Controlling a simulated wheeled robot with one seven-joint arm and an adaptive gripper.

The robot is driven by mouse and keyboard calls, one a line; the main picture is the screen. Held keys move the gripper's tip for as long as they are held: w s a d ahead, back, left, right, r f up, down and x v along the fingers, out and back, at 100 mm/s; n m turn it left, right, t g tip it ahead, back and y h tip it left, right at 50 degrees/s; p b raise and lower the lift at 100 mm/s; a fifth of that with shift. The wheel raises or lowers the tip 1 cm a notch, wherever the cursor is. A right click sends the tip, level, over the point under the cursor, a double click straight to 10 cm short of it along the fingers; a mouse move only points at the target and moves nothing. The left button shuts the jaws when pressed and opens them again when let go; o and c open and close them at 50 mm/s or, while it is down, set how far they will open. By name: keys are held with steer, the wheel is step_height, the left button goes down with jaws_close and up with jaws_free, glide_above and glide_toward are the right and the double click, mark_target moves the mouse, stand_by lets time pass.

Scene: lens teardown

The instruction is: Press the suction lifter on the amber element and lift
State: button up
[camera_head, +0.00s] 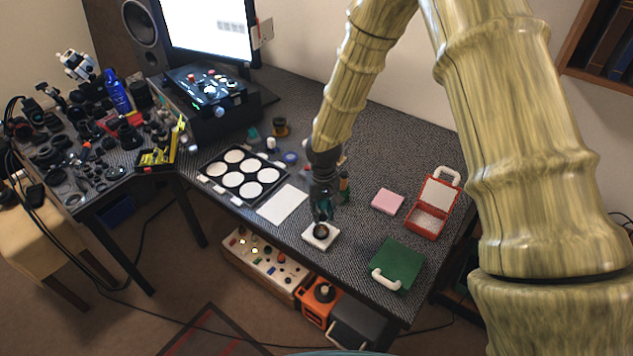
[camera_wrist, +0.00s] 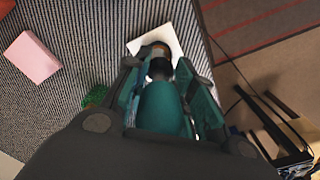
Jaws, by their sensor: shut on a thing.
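My gripper (camera_wrist: 160,85) is shut on the suction lifter (camera_wrist: 161,108), a teal bulb with a dark lower end, seen between the fingers in the wrist view. In the head view my gripper (camera_head: 322,208) is above a white square block (camera_head: 309,239) near the table's front edge. A dark round part shows on the block there. In the wrist view the lifter's dark end is over the white block (camera_wrist: 172,37), with an amber-brown rim (camera_wrist: 155,47) showing beside it, likely the amber element. Most of it is hidden, and I cannot tell whether the lifter touches it.
A black tray (camera_head: 214,168) with several white discs and a white sheet (camera_head: 282,204) lie left. A pink block (camera_head: 388,201), an open red case (camera_head: 425,222) and a green case (camera_head: 398,263) are right. Small bottles and jars stand behind my gripper. The table's front edge is close.

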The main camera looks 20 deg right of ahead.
mark_target(321, 201)
steer(key=shift+w+d+r, duration=0.1)
steer(key=shift+w+r, duration=0.35)
steer(key=shift+w, duration=0.2)
steer(key=shift+f, duration=0.1)
steer(key=shift+f+b, duration=2.55)
steer(key=shift+f, duration=1.2)
steer(key=shift+f, duration=0.6)
steer(key=shift+r, duration=0.15)
steer(key=shift+r+p, duration=3.65)
steer(key=shift+r, duration=1.7)
steer(key=shift+s, duration=0.1)
